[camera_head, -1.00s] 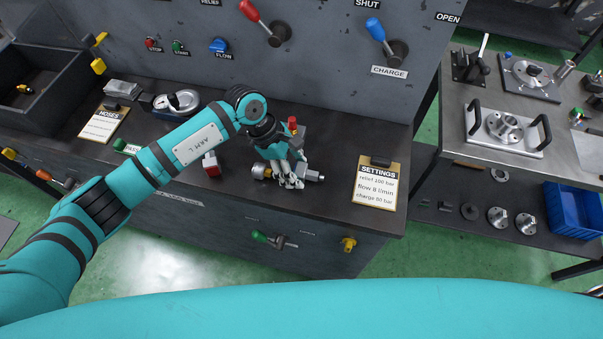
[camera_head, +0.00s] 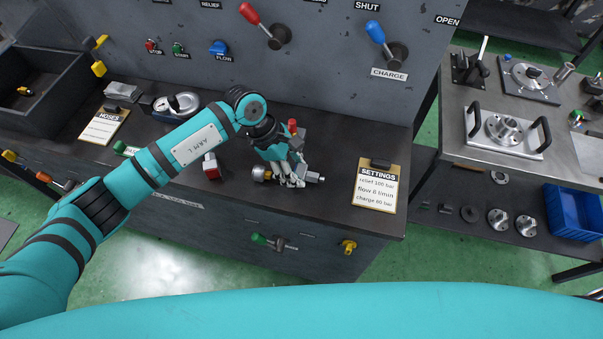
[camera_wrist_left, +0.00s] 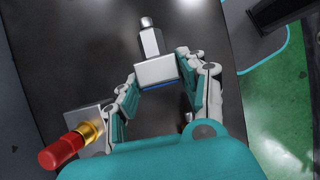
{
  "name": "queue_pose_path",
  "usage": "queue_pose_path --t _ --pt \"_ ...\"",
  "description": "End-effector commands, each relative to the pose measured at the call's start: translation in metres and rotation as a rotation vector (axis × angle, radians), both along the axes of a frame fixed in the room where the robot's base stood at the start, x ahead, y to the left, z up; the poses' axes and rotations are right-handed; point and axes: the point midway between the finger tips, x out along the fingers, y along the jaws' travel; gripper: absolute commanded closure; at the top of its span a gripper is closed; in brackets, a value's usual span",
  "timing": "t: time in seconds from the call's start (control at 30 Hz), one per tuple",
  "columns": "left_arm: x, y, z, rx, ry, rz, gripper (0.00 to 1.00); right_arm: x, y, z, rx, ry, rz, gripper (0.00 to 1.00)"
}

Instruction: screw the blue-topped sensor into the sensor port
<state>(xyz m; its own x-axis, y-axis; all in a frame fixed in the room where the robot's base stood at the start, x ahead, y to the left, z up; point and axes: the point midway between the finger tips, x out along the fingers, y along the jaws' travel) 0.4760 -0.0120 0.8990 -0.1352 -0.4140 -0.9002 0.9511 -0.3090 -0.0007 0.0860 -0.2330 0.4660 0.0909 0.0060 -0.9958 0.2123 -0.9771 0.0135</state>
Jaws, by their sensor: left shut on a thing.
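My left gripper (camera_head: 290,180) is low over the workbench, fingers pointing down. In the left wrist view, its fingers (camera_wrist_left: 155,85) are closed around a silver piece with a blue edge facing the palm, which looks like the blue-topped sensor (camera_wrist_left: 155,71). A narrower silver stem and tip (camera_wrist_left: 148,24) extend beyond the fingers; whether they belong to it is unclear. The fingers hide the middle, and I cannot make out the sensor port. My right gripper is not in view.
A red-capped fitting with a gold ring (camera_wrist_left: 62,151) stands beside the fingers. A red-and-white block (camera_head: 211,166) lies left of the gripper. The settings clipboard (camera_head: 375,187) is to the right. Levers (camera_head: 374,30) stick out of the panel behind.

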Motion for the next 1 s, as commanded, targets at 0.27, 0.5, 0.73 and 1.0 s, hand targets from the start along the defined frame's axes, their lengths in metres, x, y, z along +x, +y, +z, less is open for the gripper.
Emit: queue_pose_path --t 0.27,0.5,0.73,1.0 --pt "0.000 0.000 0.004 0.000 -0.001 0.000 0.92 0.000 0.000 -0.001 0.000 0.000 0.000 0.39" --pt "0.000 0.000 0.004 0.000 -0.001 0.000 0.92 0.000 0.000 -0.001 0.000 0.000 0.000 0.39" --pt "0.001 0.000 0.010 0.000 -0.002 0.000 0.92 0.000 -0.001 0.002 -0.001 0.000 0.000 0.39" --pt "0.001 0.000 0.023 0.001 -0.001 0.000 0.92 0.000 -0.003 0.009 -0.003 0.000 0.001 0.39"
